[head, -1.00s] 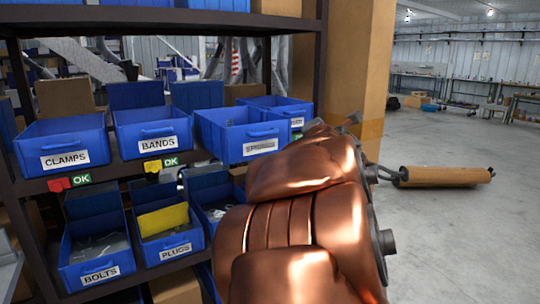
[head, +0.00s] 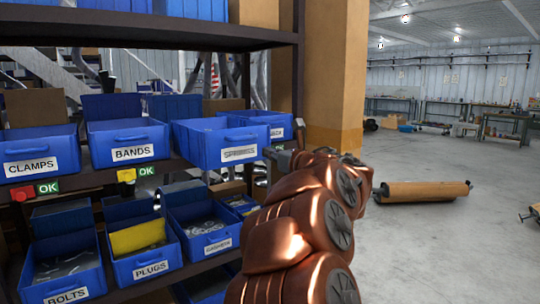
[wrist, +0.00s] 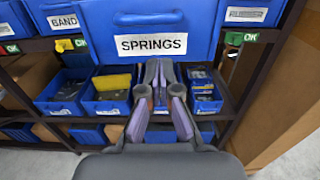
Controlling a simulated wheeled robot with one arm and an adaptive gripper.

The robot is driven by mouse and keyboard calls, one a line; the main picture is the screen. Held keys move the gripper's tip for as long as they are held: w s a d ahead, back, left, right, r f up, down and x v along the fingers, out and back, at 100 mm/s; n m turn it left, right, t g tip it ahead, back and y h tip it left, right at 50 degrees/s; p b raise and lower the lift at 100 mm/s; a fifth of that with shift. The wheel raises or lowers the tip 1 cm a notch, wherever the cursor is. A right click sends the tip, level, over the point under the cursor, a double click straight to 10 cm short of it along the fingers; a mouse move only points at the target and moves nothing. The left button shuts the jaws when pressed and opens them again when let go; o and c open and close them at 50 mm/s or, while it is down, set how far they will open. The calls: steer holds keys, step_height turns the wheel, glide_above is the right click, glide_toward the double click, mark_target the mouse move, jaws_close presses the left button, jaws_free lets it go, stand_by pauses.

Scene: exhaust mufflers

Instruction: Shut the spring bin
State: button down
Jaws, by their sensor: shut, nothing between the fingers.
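The spring bin (head: 215,145) is a blue bin on the middle shelf with a white SPRINGS label. It sticks out further forward than the BANDS bin (head: 128,142) beside it. In the wrist view the front of the spring bin (wrist: 190,18) fills the top middle. My gripper (wrist: 160,68) is shut and empty, its fingertips just below the SPRINGS label in the picture; I cannot tell whether they touch the bin. In the head view my gripper (head: 276,154) shows small and partly hidden by my copper arm, right of the bin's front.
The CLAMPS bin (head: 40,152) stands further left. Lower bins BOLTS (head: 62,265), PLUGS (head: 145,245) and GASKETS (head: 205,228) sit below. A cardboard-brown post (head: 335,80) stands right of the shelf.

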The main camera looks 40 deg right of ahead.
mark_target(245, 144)
steer(key=w, duration=0.7)
steer(key=w+d, duration=0.1)
steer(key=w, duration=0.3)
steer(key=shift+w, duration=0.1)
stand_by(0.3)
